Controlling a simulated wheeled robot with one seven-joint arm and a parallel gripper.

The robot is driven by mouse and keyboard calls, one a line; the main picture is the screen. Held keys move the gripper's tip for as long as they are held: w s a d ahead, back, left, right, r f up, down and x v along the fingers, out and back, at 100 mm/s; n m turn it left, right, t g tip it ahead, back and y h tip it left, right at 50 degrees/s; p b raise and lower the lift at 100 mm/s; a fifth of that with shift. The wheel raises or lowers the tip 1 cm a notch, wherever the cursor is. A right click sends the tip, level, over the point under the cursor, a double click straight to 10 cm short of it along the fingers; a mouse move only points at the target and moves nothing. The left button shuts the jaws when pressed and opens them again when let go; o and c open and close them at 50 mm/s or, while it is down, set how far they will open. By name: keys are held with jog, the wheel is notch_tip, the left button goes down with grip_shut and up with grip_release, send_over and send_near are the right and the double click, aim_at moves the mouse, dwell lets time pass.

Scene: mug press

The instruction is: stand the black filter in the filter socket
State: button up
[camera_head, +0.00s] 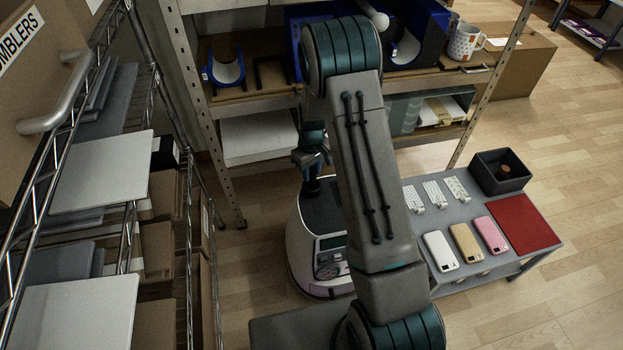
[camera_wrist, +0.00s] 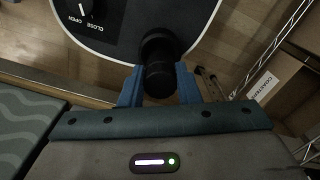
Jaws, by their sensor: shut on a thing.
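The black filter (camera_wrist: 158,72) is a dark ribbed cylinder between the blue fingers of my gripper (camera_wrist: 158,88) in the wrist view. My gripper is shut on it. In the head view my gripper (camera_head: 311,160) is left of my arm, over the dark top of a rounded white machine (camera_head: 297,248). The machine's dark top (camera_wrist: 115,35) also shows in the wrist view, with a dial marked CLOSE and OPEN. I cannot make out the filter socket; the filter and my gripper cover part of the top. Whether the filter touches the machine cannot be told.
A shelf (camera_head: 250,98) with blue holders and a patterned mug (camera_head: 465,42) stands behind. A wire rack (camera_head: 190,215) with boxes is on the left. A grey table (camera_head: 465,207) on the right bears phones, a red mat (camera_head: 522,222) and a dark bin (camera_head: 485,182).

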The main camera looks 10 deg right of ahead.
aim_at(312, 179)
jog(key=shift+f+b, duration=0.35)
jog(key=shift+f, duration=1.45)
jog(key=shift+f, duration=0.3)
jog(key=o, duration=1)
jog(key=shift+b, duration=0.3)
jog(key=shift+c, duration=0.2)
